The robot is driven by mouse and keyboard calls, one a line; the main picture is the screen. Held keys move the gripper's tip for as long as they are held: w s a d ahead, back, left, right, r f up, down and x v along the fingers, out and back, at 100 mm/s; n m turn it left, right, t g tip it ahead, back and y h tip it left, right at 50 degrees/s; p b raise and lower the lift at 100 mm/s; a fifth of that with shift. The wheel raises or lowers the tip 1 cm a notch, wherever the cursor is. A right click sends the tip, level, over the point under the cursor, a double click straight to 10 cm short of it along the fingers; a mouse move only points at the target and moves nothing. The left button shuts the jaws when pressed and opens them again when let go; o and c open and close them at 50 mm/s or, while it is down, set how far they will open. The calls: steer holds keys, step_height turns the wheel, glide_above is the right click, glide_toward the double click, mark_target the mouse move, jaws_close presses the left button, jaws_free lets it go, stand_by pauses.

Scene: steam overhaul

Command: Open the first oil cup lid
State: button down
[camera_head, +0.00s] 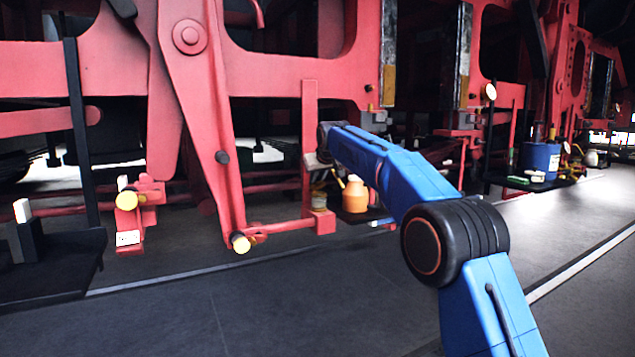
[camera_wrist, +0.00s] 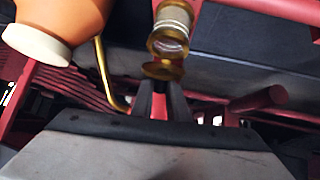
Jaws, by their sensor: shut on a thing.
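In the wrist view, the oil cup (camera_wrist: 171,28) is a small brass and glass cylinder at the top centre. Its round brass lid (camera_wrist: 163,70) shows just below the cup's rim, appearing tilted away from it. My gripper (camera_wrist: 161,86) has its two dark fingers at the lid's edge and is shut on it; the exact contact is partly hidden. In the head view, the cup (camera_head: 319,200) sits on a red bracket of the frame, below my gripper (camera_head: 318,163), which is small and dark there.
An orange oil can (camera_head: 355,197) with a pale top stands on a black tray right of the cup; it also looms at the wrist view's upper left (camera_wrist: 75,15), its brass spout (camera_wrist: 103,72) near the fingers. Red frame bars surround the cup. Open floor (camera_head: 300,305) lies in front.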

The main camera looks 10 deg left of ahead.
steer(key=shift+w+g, duration=0.1)
steer(key=shift+g, duration=0.3)
stand_by(0.4)
steer(key=c, duration=1.7)
jaws_free()
steer(key=shift+r, duration=0.1)
steer(key=v, duration=1.7)
steer(key=shift+a+r, duration=0.1)
steer(key=shift+a, duration=0.15)
steer(key=shift+c, duration=0.2)
